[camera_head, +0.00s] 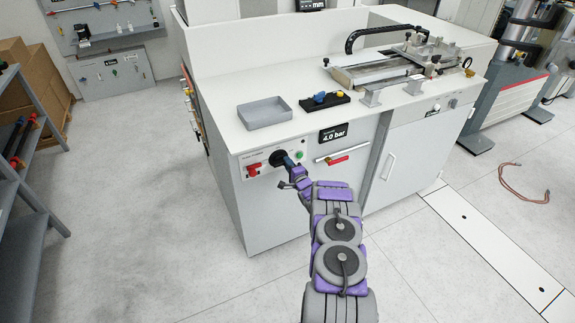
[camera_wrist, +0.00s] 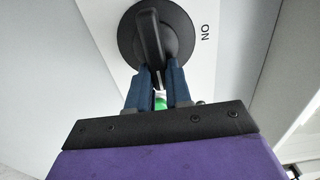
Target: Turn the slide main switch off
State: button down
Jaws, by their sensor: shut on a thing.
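The main switch is a round black rotary knob with a raised bar handle (camera_wrist: 150,38) on the front of a light grey cabinet. In the wrist view the bar runs nearly up and down the picture, and an "ON" label stands to its right, turned sideways. My gripper (camera_wrist: 157,72) has its blue fingers shut on the lower end of the bar. In the head view my gripper (camera_head: 285,161) reaches the switch (camera_head: 276,158) at the cabinet's upper front, hiding part of it.
A red part (camera_head: 253,170) sits left of the switch and a green button (camera_head: 299,154) right of it. A grey tray (camera_head: 264,113) stands on the cabinet top. The floor to the left is clear.

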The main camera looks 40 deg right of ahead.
jog(key=shift+s+d+f, duration=0.2)
jog(key=shift+s+d, duration=0.1)
jog(key=shift+d, duration=0.05)
jog(key=c, duration=1.2)
grip_release()
jog(key=shift+d, duration=0.1)
jog(key=shift+o, duration=0.8)
jog(key=shift+w, duration=0.1)
jog(key=p+v, duration=0.3)
jog(key=v, duration=1.4)
jog(key=shift+a+p, duration=0.2)
jog(key=shift+p, duration=0.1)
